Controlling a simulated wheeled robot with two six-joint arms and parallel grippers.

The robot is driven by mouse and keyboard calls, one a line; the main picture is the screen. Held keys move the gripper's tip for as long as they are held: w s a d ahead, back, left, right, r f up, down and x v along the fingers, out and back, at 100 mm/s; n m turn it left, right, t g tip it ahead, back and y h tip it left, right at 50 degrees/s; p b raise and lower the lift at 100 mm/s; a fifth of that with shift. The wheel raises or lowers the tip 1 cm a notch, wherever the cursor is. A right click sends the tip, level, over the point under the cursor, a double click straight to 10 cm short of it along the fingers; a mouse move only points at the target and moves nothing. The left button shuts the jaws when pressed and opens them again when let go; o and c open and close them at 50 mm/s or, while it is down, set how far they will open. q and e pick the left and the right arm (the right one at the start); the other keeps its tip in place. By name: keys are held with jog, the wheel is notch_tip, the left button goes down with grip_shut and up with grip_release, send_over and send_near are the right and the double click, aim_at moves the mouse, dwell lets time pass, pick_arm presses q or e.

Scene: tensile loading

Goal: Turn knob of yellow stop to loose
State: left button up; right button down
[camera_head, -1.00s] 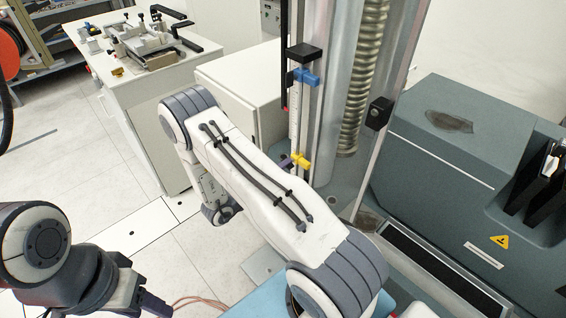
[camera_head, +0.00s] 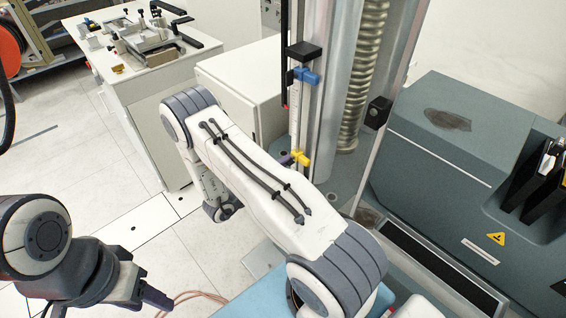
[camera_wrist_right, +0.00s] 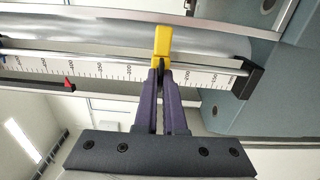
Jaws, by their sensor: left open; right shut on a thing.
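The yellow stop (camera_head: 300,158) sits low on the vertical rod beside the scale in the head view. In the right wrist view the yellow stop (camera_wrist_right: 162,42) is on the rod at the top centre. My right gripper (camera_wrist_right: 161,72) is shut on its knob, which the fingertips mostly hide. In the head view my right gripper (camera_head: 287,159) shows only as a small purple tip left of the stop, with the arm in front. My left gripper (camera_head: 160,299) is at the lower left, far from the stop; its fingers are only partly visible.
A blue stop (camera_head: 307,76) sits higher on the same rod, below a black block (camera_head: 304,52). A scale (camera_wrist_right: 110,70) runs along the rod, with a red pointer (camera_wrist_right: 69,84). A dark grey machine (camera_head: 470,170) stands to the right. A white cabinet (camera_head: 245,80) stands behind my right arm.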

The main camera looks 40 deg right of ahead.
jog(key=shift+w, duration=0.1)
jog(key=c, duration=1)
grip_release()
jog(key=shift+a, duration=0.1)
jog(key=a+b, duration=0.3)
jog(key=a, duration=0.7)
jog(key=shift+s+a, duration=0.2)
jog(key=shift+s, duration=0.25)
